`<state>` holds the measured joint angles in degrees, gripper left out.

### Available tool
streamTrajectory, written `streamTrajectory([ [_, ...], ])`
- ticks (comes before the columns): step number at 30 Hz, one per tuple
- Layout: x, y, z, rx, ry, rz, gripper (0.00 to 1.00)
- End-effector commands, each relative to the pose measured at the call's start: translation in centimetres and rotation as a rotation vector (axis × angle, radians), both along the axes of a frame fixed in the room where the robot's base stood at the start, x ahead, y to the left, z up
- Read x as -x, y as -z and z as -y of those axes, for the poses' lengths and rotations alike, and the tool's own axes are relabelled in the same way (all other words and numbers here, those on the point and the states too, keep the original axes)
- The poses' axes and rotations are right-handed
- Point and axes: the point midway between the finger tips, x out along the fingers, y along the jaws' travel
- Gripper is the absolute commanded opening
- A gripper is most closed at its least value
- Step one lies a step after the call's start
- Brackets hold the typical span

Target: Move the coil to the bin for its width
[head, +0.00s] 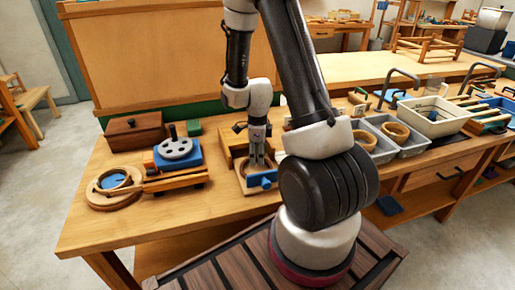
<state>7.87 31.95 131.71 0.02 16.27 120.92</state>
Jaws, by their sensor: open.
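My gripper (257,161) points straight down, open, over a small wooden holder (246,188) with a blue block (263,179) at its front. A tan curved edge, possibly a coil, shows around the fingertips inside this holder; the fingers hide much of it, and contact cannot be told. Two grey bins stand to the right: the left bin (383,156) and the right bin (413,147). One tan coil (364,139) shows at the left bin and another coil (396,131) at the right bin. Width labels are not readable.
A round wooden stand (112,201) with a blue centre, a blue device with a grey disc (177,149) and a brown box (136,131) stand left. A cream tub (433,118) stands right. My arm hides the bench's middle. The bench's front left is clear.

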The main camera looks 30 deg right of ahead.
Motion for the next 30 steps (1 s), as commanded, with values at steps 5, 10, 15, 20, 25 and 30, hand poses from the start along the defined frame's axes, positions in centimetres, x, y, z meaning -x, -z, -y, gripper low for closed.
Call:
streamTrajectory([
  [5, 0.01, 0.29, -0.01, 0.000, 0.000, 0.000, 0.40],
  [10, 0.00, 0.26, 0.00, 0.000, 0.000, 0.000, 0.36],
  [15, 0.01, 0.26, -0.01, 0.000, 0.000, 0.000, 0.05],
  [20, 0.01, 0.25, 0.00, 0.000, 0.000, 0.000, 0.00],
  [25, -0.13, 0.25, 0.23, 0.000, -0.001, 0.000, 0.00],
  [30, -0.47, 0.25, 0.94, -0.001, -0.001, -0.001, 0.00],
])
